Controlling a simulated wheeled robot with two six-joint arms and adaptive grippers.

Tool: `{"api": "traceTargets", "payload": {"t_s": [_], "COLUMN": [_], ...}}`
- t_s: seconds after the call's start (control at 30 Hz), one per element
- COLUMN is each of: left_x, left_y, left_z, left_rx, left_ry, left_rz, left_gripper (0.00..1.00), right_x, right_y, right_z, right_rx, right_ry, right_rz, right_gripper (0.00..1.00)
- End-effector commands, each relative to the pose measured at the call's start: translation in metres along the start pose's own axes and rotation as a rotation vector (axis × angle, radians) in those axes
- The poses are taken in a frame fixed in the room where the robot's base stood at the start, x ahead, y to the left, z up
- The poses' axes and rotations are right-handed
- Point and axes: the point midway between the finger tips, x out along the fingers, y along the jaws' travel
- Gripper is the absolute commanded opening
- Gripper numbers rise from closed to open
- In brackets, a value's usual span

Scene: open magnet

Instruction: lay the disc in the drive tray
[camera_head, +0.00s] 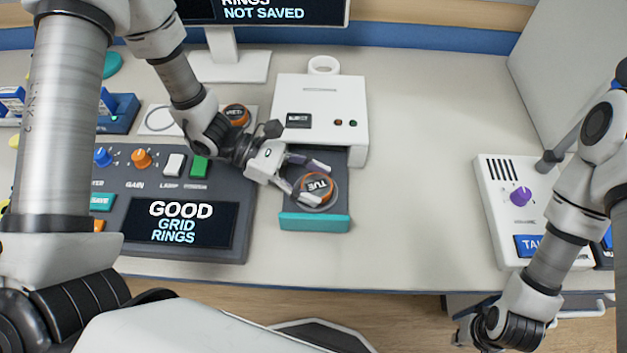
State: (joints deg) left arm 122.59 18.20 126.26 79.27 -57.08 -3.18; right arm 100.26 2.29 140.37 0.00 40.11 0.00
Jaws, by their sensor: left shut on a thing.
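The disc (316,187) has an orange hub with dark lettering that reads "TUE" and a clear rim. It is at the open drive tray (314,221), a dark tray with a teal front edge that sticks out of the white drive (333,92). My left gripper (305,180) is shut on the disc from its left side, over the tray. I cannot tell whether the disc touches the tray floor. My right gripper is not clearly seen; only my right arm shows at the right edge and lower right.
A second orange-hubbed disc (237,114) lies left of the drive, partly behind my left arm. The control panel (120,175) with a screen reading "GOOD GRID RINGS" is left of the tray. A white box with a purple knob (520,196) stands right. The table between is clear.

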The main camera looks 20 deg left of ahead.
Motion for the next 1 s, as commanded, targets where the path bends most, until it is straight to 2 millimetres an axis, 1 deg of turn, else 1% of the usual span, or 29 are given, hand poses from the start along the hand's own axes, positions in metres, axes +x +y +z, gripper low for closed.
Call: {"api": "traceTargets", "payload": {"t_s": [0.03,0.23,0.33,0.37,0.4,0.67,0.8,0.87,0.97,1.0], "left_x": [0.001,0.001,0.003,0.002,0.002,0.002,-0.001,-0.008,-0.025,-0.034], "left_y": [0.0,0.0,0.0,0.0,0.0,0.0,0.001,0.001,0.002,0.002], "left_z": [-0.003,-0.003,-0.006,-0.005,-0.004,-0.004,-0.001,-0.001,0.0,0.0], "left_rx": [0.0,0.002,0.002,0.002,0.002,0.002,0.001,0.001,0.002,0.002], "left_ry": [-0.001,-0.001,-0.001,-0.001,-0.001,-0.001,-0.002,-0.004,-0.006,-0.006], "left_rz": [0.0,0.0,0.0,0.0,0.0,0.0,0.001,0.003,0.006,0.009], "left_gripper": [0.23,0.23,0.23,0.69,0.83,0.84,0.84,0.84,0.84,0.84], "right_x": [0.0,0.0,0.004,0.003,0.002,0.002,-0.002,-0.002,-0.004,-0.006], "right_y": [0.0,0.0,0.0,0.0,0.0,0.0,0.0,0.0,0.0,0.0], "right_z": [0.0,0.0,0.0,0.0,0.0,0.0,0.0,0.0,0.0,0.0], "right_rx": [0.0,0.0,0.0,0.0,0.0,0.0,0.0,0.0,0.0,0.0], "right_ry": [0.0,0.0,0.0,0.0,0.0,0.0,0.0,0.0,0.0,0.0], "right_rz": [0.0,0.0,0.0,0.0,0.0,0.0,0.0,0.0,0.0,0.0], "right_gripper": [0.0,0.0,0.0,0.0,0.0,0.0,0.0,0.0,0.0,0.0]}}
